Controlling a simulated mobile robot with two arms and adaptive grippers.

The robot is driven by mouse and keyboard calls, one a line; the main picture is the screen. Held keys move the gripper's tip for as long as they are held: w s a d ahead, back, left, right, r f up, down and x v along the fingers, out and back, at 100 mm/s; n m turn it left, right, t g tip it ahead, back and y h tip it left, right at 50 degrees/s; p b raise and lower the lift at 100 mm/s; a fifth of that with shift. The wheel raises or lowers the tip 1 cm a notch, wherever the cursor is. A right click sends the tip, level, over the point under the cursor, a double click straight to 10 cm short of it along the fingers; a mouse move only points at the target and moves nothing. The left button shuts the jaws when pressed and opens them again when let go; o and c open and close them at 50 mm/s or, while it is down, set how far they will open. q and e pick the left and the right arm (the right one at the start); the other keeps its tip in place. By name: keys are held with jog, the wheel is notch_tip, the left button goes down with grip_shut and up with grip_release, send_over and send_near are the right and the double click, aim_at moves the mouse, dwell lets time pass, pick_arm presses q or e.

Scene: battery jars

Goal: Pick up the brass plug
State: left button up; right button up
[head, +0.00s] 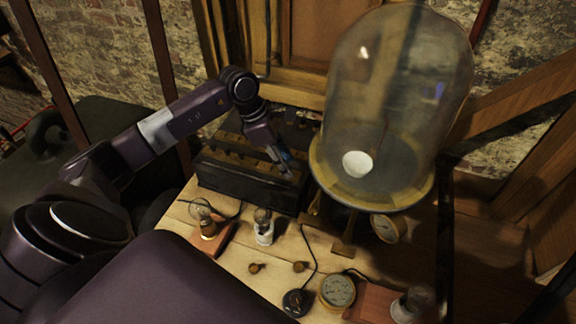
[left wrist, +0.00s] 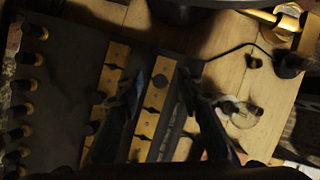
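Two small brown knobs that look like brass plugs lie on the wooden table in the head view, one on the left (head: 255,267) and one on the right (head: 300,266). I cannot tell which one the task means. My left gripper (head: 286,172) is over the right end of a black box with brass bars (head: 240,188), behind both knobs. In the left wrist view its two fingers (left wrist: 162,82) are apart above the brass bars (left wrist: 152,110). I see nothing clearly held between them. Dark plug heads line the box's left side there (left wrist: 24,108). My right gripper is not in view.
A large glass bell jar (head: 395,100) on a brass-rimmed base stands right of my left gripper. Bare wood (head: 225,265) shows at the front left.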

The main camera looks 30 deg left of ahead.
pick_arm(q)
grip_shut()
jog(key=shift+r, duration=0.1)
jog(key=shift+r, duration=0.55)
notch_tip(320, 180, up, 18)
jog(key=b, duration=0.4)
jog(key=shift+w+a+f+n+t+p, duration=0.15)
jog(key=shift+w+a+f+n+p, duration=0.35)
jog(key=shift+w+f, duration=1.5)
jog(key=shift+w+a+f+n+t+p, duration=0.15)
jog(key=shift+w+f+p, duration=0.4)
jog(key=shift+f, duration=3.05)
jog(key=shift+w+a+f+n+t+p, duration=0.2)
jog(key=shift+w+f+p, duration=0.7)
jog(key=shift+f, duration=1.9)
